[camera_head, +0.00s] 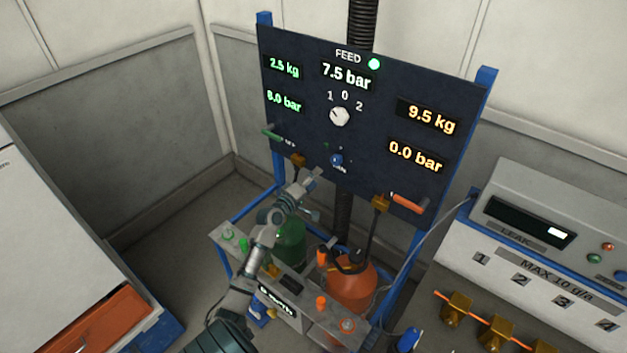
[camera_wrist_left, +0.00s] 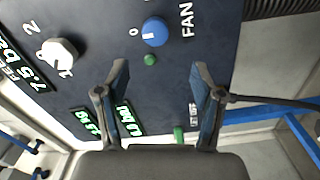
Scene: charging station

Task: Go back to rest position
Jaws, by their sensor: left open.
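My left arm comes up from the bottom of the head view. Its gripper (camera_head: 313,178) is in front of the lower left part of the dark feed panel (camera_head: 375,150). In the left wrist view the two fingers of the left gripper (camera_wrist_left: 160,75) stand apart with nothing between them. The panel fills the view beyond them, with the blue FAN knob (camera_wrist_left: 154,32) and a small green light (camera_wrist_left: 150,59) ahead of the fingertips. The FAN knob also shows in the head view (camera_head: 336,159), to the right of the gripper. My right gripper is not in view.
A green tank (camera_head: 291,243) and an orange tank (camera_head: 347,285) stand below the panel, the green one partly behind my arm. A white selector knob (camera_head: 340,116) is on the panel. A leak tester (camera_head: 540,225) stands right; an orange drawer (camera_head: 112,322) is lower left.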

